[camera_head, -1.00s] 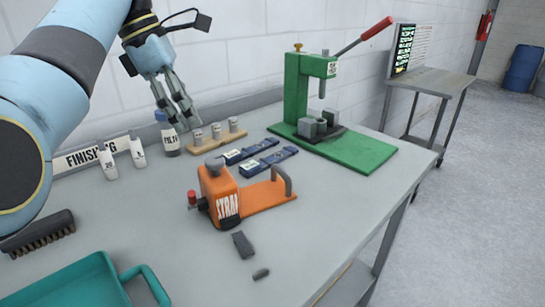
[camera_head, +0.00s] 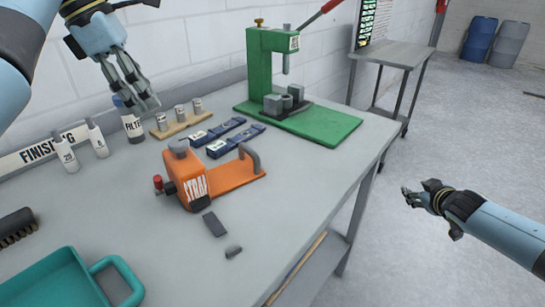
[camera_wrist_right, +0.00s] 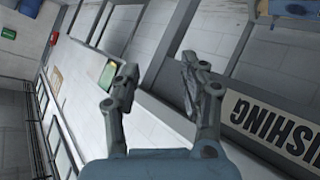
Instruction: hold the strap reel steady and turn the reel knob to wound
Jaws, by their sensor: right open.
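The orange strap reel (camera_head: 186,176) stands on the bench in the head view, with a flat orange base and a grey handle (camera_head: 250,158) on its right. A grey round knob (camera_head: 179,146) sits on its top, and a small red knob (camera_head: 158,181) sticks out at its left. I cannot tell which is the reel knob. My right gripper (camera_head: 408,198) is off the bench's right edge, away from the reel. The right wrist view shows its fingers (camera_wrist_right: 157,80) open and empty.
A green press (camera_head: 272,62) stands behind the reel, with blue strap pieces (camera_head: 223,137) between. Bottles (camera_head: 131,122) and a wooden rack (camera_head: 178,126) line the back. A teal tray (camera_head: 55,280) is front left. Bench surface right of the reel is clear.

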